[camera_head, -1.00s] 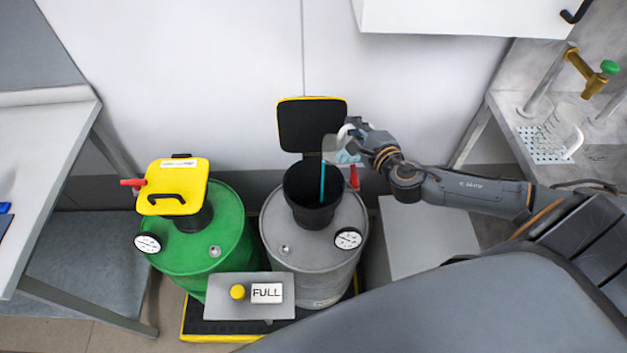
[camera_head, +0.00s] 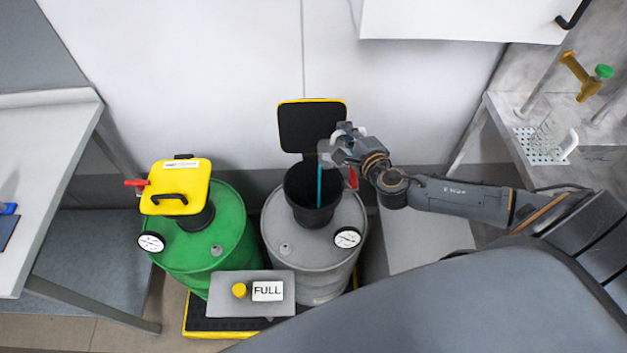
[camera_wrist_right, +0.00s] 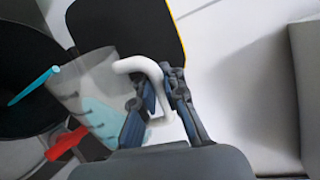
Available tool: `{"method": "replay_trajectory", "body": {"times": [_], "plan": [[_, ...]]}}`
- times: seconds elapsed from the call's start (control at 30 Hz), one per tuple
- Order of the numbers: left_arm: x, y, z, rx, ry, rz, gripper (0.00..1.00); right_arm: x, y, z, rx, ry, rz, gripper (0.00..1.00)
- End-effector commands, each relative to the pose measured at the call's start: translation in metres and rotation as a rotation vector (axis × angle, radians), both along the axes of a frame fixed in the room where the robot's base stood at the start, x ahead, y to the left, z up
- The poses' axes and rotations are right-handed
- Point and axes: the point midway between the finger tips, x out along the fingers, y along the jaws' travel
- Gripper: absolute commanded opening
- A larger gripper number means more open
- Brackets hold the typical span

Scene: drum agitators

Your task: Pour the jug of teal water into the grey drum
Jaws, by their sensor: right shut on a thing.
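The grey drum (camera_head: 345,240) stands in the middle with its lid up and a black funnel opening (camera_head: 310,215) on top. My right gripper (camera_head: 350,142) is shut on the white handle of the clear jug (camera_head: 326,152), above the right side of the opening. In the wrist view the jug (camera_wrist_right: 105,85) is tilted and some teal water (camera_wrist_right: 103,118) shows inside it. A thin teal stream (camera_head: 319,188) runs down from the jug's lip into the opening. The level inside the drum is hidden. My left gripper is not in view.
A green drum (camera_head: 225,235) with a shut yellow lid (camera_head: 180,187) stands to the left. A grey box (camera_head: 228,297) with a yellow button and a FULL sign is in front. A second clear jug (camera_head: 552,137) stands under a brass tap (camera_head: 585,80). The raised lid (camera_head: 310,125) is close behind the jug.

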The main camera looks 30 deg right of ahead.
Motion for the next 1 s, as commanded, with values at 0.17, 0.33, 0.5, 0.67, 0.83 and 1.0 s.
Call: {"method": "replay_trajectory", "body": {"times": [0.17, 0.33, 0.5, 0.67, 0.83, 1.0], "plan": [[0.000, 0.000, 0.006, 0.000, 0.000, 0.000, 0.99, 0.001, 0.005, 0.001, -0.020, 0.002, 0.001, 0.00], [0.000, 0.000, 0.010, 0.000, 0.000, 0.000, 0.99, 0.001, 0.008, 0.000, -0.039, 0.006, 0.001, 0.00], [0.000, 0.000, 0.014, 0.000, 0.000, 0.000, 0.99, 0.001, 0.011, -0.001, -0.065, 0.008, 0.001, 0.00], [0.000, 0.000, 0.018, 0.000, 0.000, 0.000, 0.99, 0.002, 0.014, -0.002, -0.087, 0.010, 0.001, 0.00], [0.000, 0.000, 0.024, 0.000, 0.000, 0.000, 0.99, 0.002, 0.017, -0.003, -0.116, 0.016, 0.001, 0.00], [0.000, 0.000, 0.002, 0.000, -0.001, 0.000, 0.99, 0.001, 0.008, -0.011, -0.068, 0.007, 0.001, 0.00]]}}
